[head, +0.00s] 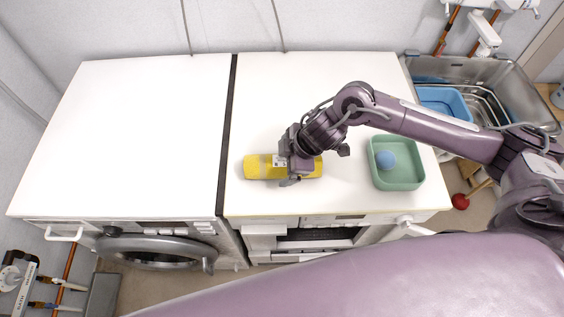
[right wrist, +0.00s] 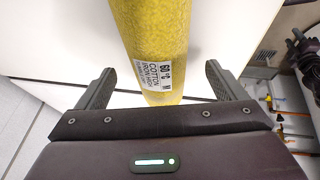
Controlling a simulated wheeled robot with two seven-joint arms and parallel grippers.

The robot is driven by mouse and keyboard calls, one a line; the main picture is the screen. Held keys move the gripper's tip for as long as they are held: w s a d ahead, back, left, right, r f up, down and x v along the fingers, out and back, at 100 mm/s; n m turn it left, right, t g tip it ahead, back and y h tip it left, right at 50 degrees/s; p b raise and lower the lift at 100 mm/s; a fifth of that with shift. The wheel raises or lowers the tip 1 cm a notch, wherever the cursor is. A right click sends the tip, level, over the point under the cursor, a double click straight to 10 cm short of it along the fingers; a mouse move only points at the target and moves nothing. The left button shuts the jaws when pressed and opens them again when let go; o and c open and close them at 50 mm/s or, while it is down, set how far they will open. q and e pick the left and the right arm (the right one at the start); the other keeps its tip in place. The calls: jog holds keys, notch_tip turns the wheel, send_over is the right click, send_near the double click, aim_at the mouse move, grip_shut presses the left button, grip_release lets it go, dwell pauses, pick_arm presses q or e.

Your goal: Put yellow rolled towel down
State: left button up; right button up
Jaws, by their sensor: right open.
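The yellow rolled towel (head: 257,167) lies on its side on the white top of the right-hand appliance (head: 320,90), left of the green tray. My right gripper (head: 289,170) is over the towel's middle and hides part of it in the head view. In the right wrist view the towel (right wrist: 152,35) with its white label runs between the two fingers of my right gripper (right wrist: 158,78). The fingers are spread wide, with a gap on each side of the towel. My left gripper is not in view.
A green tray (head: 412,182) holding a blue ball (head: 385,159) stands right of the towel. A metal sink (head: 510,85) with a blue basin (head: 445,102) is at the far right. The left-hand white top (head: 140,120) is bare, beyond a dark gap.

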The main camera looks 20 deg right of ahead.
jog(key=v, duration=0.9)
jog(key=shift+r+b, duration=0.2)
jog(key=shift+b, duration=0.15)
